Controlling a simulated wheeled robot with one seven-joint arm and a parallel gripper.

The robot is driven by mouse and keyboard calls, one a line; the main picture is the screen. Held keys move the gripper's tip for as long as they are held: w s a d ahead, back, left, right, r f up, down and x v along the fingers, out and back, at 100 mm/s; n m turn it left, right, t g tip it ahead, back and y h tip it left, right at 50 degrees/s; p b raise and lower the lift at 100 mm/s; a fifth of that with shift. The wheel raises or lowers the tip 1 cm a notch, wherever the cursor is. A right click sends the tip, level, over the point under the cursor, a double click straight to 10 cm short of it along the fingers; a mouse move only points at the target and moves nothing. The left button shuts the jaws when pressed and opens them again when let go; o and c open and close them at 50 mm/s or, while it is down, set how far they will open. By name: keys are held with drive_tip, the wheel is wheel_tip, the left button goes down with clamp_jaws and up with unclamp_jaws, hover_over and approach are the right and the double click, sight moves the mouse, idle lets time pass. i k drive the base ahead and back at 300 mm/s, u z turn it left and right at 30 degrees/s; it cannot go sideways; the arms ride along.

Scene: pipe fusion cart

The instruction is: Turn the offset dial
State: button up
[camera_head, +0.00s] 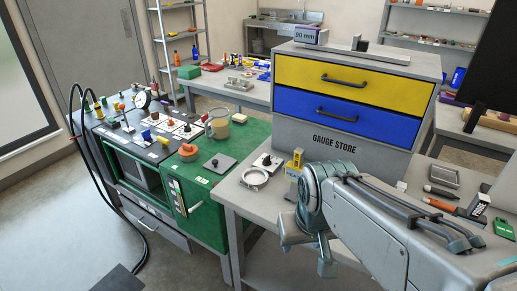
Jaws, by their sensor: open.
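Several dials and knobs show, but their labels are too small to tell which is the offset dial. A black knob on a grey plate (216,162) sits on the green cart top. A black knob on a white plate (267,161) sits on the grey bench to its right. An orange knob (188,150) stands left of the grey plate. My gripper (307,252) hangs at the bench's front edge, fingers pointing down, apart from all of these knobs. It is open, with nothing seen between the fingers.
The drawer cabinet (350,90) marked GAUGE STORE stands behind my arm. A round metal ring (255,178) and a yellow-topped block (295,163) are on the bench near my wrist. Black hoses (92,165) loop at left.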

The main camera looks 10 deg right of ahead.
sight(266, 162)
drive_tip(key=k, duration=0.55)
drive_tip(key=u, duration=0.75)
drive_tip(key=i, duration=1.05)
drive_tip(key=z, duration=0.55)
drive_tip(key=i, duration=0.55)
drive_tip(key=z, duration=0.45)
